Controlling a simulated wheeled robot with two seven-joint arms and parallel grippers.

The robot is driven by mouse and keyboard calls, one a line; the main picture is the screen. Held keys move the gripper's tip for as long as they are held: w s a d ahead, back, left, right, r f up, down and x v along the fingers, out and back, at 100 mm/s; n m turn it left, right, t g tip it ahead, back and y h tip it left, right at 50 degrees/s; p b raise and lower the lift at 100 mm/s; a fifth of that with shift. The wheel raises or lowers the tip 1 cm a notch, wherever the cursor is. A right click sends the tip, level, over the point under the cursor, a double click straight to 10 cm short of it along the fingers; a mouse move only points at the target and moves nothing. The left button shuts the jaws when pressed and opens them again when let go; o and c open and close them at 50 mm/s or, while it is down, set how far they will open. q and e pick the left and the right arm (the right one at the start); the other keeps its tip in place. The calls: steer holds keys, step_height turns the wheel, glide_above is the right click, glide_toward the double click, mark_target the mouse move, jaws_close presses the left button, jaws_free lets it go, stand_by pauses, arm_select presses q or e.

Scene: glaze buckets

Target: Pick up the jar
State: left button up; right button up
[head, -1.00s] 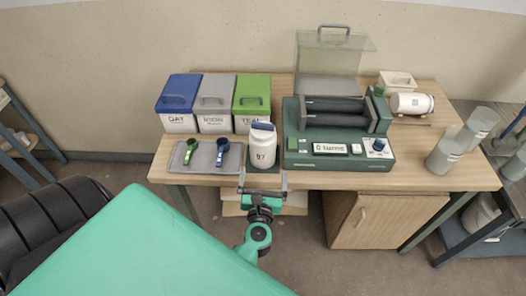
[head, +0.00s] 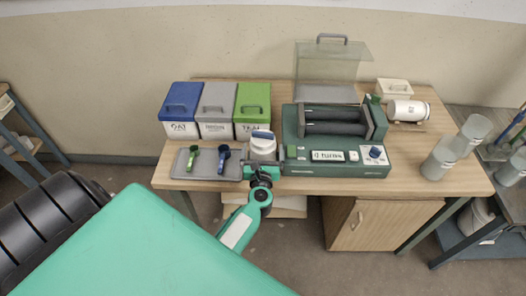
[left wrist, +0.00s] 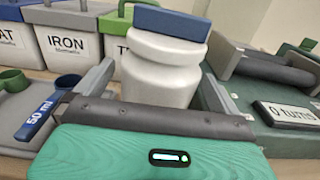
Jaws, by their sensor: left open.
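The white jar (head: 262,148) with a blue lid stands upright on the wooden table, between the scoop tray and the green roller machine. It also shows large in the left wrist view (left wrist: 162,62). My left gripper (head: 262,164) is open at the near side of the jar. In the left wrist view its fingers (left wrist: 155,82) lie on either side of the jar's body, below the lid. The gripper hides the jar's lower part. I cannot tell whether the fingers touch it. My right gripper is not in view.
Blue, grey and green lidded bins (head: 216,110) stand behind. A grey tray (head: 202,174) with two scoops lies left of the jar. The green roller machine (head: 335,168) is close on the right.

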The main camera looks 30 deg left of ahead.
arm_select(q)
steer(key=shift+x, duration=1.05)
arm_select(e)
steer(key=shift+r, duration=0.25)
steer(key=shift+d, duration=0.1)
arm_select(q)
steer(key=c, duration=1.1)
steer(key=shift+r, duration=0.1)
steer(key=shift+c, duration=0.5)
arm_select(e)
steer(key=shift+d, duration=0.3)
arm_select(q)
step_height(320, 180, up, 26)
steer(key=p, duration=1.2)
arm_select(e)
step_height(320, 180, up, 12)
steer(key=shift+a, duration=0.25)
